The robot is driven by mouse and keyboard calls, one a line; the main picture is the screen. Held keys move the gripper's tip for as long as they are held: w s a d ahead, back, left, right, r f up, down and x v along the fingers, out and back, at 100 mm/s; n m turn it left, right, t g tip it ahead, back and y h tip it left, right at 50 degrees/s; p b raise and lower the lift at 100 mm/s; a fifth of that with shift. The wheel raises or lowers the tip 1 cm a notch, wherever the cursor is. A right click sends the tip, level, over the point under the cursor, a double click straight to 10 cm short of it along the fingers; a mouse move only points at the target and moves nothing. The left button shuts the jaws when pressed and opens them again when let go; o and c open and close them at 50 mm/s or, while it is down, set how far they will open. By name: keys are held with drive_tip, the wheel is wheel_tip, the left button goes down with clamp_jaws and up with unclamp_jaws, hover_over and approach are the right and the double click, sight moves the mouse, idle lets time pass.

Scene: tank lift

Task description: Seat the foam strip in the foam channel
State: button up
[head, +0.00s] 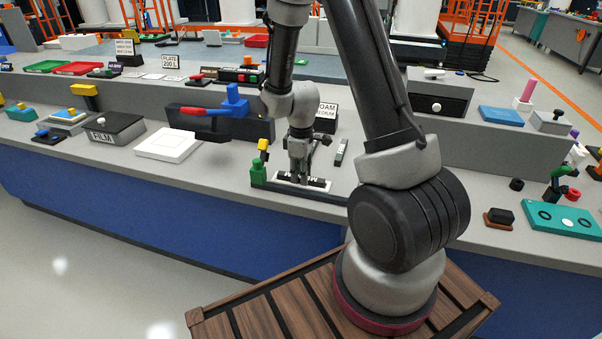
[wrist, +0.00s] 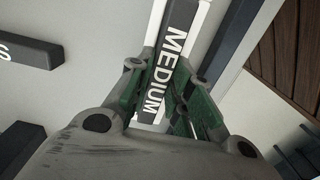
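The foam strip (wrist: 176,55) is a dark grey bar with MEDIUM in white letters. In the wrist view it runs between my gripper's green-padded fingers (wrist: 166,88), which close against its two sides. In the head view my gripper (head: 300,176) points down at the front counter, over the strip (head: 318,183). The foam channel (head: 279,180) shows as a white border around the strip. It also shows as a white edge beside the strip in the wrist view (wrist: 155,22). Whether the strip sits fully down in the channel cannot be told; the fingers hide part of it.
A green block with a yellow top (head: 259,168) stands just left of the channel. A loose grey strip (head: 341,151) lies to its right. In the wrist view another dark bar (wrist: 28,52) lies at the left. A FOAM sign (head: 328,115) stands behind my gripper.

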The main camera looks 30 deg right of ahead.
drive_tip(key=o, duration=0.4)
drive_tip(key=shift+c, duration=0.2)
drive_tip(key=shift+r, duration=0.1)
drive_tip(key=s+r+m+t, duration=0.15)
drive_tip(key=s+r, duration=0.25)
drive_tip(key=r, duration=0.8)
drive_tip(key=s+r+m, duration=0.2)
drive_tip(key=s+r, duration=0.2)
drive_tip(key=r, duration=0.8)
drive_tip(key=s+d+r+m+t, duration=0.1)
drive_tip(key=s+r+m, duration=0.4)
drive_tip(key=s, duration=0.8)
drive_tip(key=shift+s+r+t, duration=0.35)
drive_tip(key=shift+r+t, duration=0.2)
drive_tip(key=shift+t, duration=0.3)
drive_tip(key=shift+d+m, duration=0.1)
drive_tip(key=shift+m, duration=0.15)
